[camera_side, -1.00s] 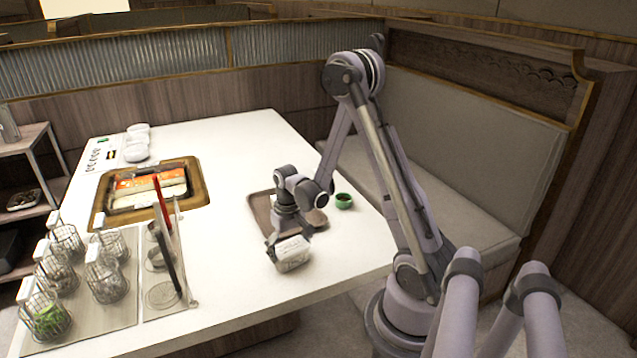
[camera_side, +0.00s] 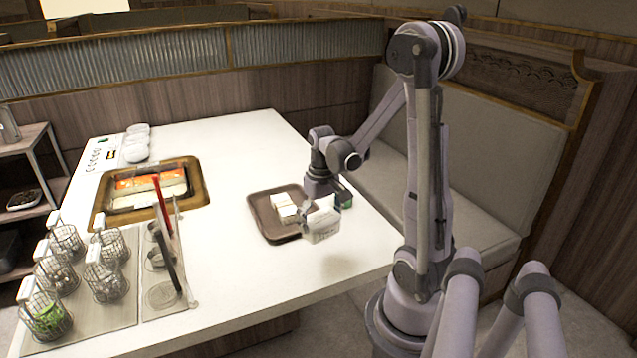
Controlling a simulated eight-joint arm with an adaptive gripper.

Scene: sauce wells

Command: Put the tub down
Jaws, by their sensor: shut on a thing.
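A pale, translucent tub (camera_side: 321,226) is at my gripper (camera_side: 309,207), in front of the brown tray's right edge. My gripper is shut on the tub. The tub seems to hang a little above the white table, but its exact height is hard to tell. The fingers are small and partly hidden by the tub. The brown tray (camera_side: 270,232) lies on the table with white blocks (camera_side: 284,207) in it.
Wire baskets (camera_side: 104,280) and a clear rack with a red and a black handle (camera_side: 168,262) stand at the front left. The white table (camera_side: 235,262) is bare between the rack and the tray.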

